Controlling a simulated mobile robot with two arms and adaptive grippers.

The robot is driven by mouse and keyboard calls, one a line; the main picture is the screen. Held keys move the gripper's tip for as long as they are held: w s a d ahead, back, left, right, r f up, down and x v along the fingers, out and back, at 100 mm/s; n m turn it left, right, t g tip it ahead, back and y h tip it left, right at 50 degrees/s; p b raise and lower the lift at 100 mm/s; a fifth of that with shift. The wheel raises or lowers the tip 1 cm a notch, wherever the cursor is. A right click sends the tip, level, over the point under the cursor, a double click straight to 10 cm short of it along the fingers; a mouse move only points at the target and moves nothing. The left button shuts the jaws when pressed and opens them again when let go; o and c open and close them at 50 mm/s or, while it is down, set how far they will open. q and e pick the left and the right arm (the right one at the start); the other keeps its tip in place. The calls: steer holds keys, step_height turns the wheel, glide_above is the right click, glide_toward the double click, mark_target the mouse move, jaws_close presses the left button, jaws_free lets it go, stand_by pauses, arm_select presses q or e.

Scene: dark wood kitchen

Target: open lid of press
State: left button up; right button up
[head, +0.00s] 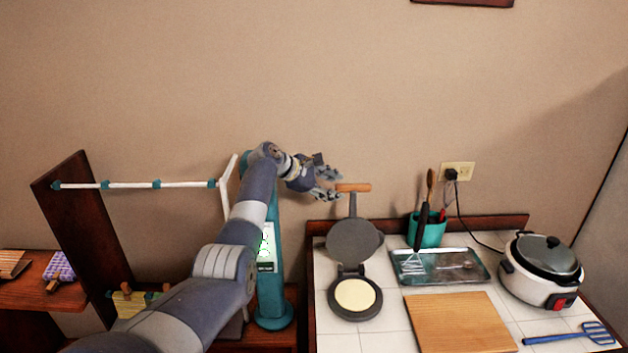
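The press has a dark round lid (354,240), which stands raised and tilted back from its round base (333,308). A pale flat disc (355,294) lies in the base. I cannot tell whether a finger touches the handle. My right gripper is out of view.
A white rail (130,185) is at left.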

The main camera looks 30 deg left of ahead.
arm_select(q)
steer(key=v, duration=0.7)
steer(key=shift+s, duration=0.2)
